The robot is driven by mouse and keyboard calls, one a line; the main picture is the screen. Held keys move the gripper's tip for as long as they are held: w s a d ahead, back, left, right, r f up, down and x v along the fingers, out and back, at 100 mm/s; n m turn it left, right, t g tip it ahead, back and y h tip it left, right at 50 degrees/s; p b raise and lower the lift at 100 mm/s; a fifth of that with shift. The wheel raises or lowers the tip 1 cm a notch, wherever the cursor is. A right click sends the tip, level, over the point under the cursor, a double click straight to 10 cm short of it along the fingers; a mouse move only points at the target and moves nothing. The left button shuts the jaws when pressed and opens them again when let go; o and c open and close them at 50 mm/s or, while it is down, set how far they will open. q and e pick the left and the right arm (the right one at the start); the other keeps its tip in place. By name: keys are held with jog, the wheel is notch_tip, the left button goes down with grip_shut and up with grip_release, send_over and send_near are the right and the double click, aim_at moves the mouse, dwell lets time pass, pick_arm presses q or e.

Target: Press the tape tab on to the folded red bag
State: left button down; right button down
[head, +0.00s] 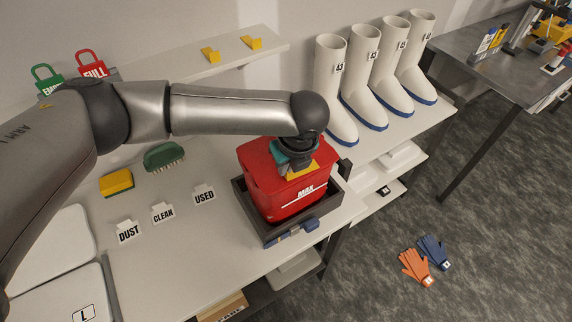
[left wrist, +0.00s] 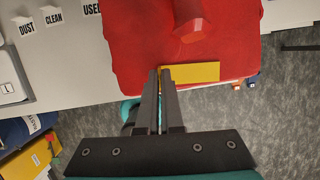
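The red bag (head: 272,198) stands upright in a dark tray (head: 250,214), with white "MAX" lettering on its front. It also fills the upper part of the left wrist view (left wrist: 140,50), where a red tapered stub (left wrist: 188,20) rises from its top. The yellow tape tab (head: 303,172) lies at the bag's upper front edge; it also shows in the left wrist view (left wrist: 195,75). My left gripper (left wrist: 160,72) has its fingers close together, with their tips at the tab's left end. Whether they touch it is unclear. My right gripper is not in view.
Cards marked DUST (head: 128,231), CLEAN (head: 163,213) and USED (head: 204,195) stand left of the tray. A yellow sponge (head: 116,183) and green brush (head: 164,157) lie behind them. White boots (head: 330,85) stand to the right. Gloves (head: 416,266) lie on the floor.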

pick_arm(q)
jog(key=shift+s+f+p, duration=0.15)
jog(key=shift+f+p, duration=0.05)
jog(key=shift+p, duration=0.1)
dwell(1.3)
jog(key=c, duration=1)
grip_release()
jog(key=shift+r, duration=0.1)
jog(key=shift+r, duration=0.1)
jog(key=v, duration=1.5)
jog(key=shift+b, duration=0.4)
